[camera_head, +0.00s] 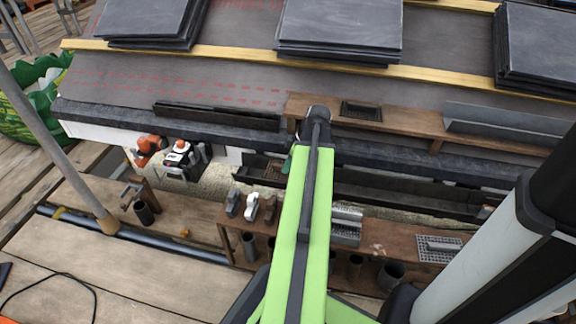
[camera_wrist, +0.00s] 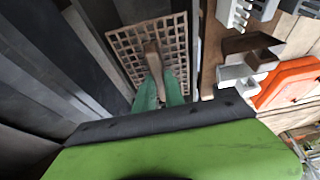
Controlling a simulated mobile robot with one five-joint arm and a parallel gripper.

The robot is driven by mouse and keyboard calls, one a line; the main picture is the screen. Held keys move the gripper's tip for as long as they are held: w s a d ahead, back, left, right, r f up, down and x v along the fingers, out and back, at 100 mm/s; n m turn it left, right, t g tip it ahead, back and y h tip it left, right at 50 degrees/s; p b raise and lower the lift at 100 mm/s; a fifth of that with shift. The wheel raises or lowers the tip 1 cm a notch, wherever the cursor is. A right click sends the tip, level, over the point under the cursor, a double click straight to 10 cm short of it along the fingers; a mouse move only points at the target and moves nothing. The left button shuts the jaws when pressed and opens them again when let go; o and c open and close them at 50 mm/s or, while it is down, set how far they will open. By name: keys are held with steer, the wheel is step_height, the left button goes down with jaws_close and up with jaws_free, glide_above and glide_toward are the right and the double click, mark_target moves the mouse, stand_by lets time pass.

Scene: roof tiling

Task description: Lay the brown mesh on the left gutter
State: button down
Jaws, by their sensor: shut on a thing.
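My gripper (camera_wrist: 160,97) has green fingers shut on the upright tab of the brown mesh (camera_wrist: 122,45). The mesh is a square grid and shows almost whole in the wrist view. In the head view, the mesh (camera_head: 273,172) is a small brown patch left of my green arm, at the dark trough below the roof. I cannot tell whether it touches the trough. My gripper (camera_head: 287,163) is mostly hidden by the arm there. The left gutter (camera_head: 215,115) is a dark open channel along the lower left roof edge, above and left of the mesh.
A long dark trough (camera_head: 400,192) runs right behind my arm. Grey clamps (camera_head: 250,207) stand on the wooden bench, with orange tools (camera_head: 150,147) farther left. Slate stacks (camera_head: 340,28) lie higher up.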

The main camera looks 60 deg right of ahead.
stand_by(0.4)
steer(key=c, duration=1.3)
jaws_free()
steer(key=shift+c, duration=0.2)
steer(key=o, duration=0.4)
step_height(320, 180, up, 9)
steer(key=p, duration=0.9)
steer(key=shift+r, duration=0.1)
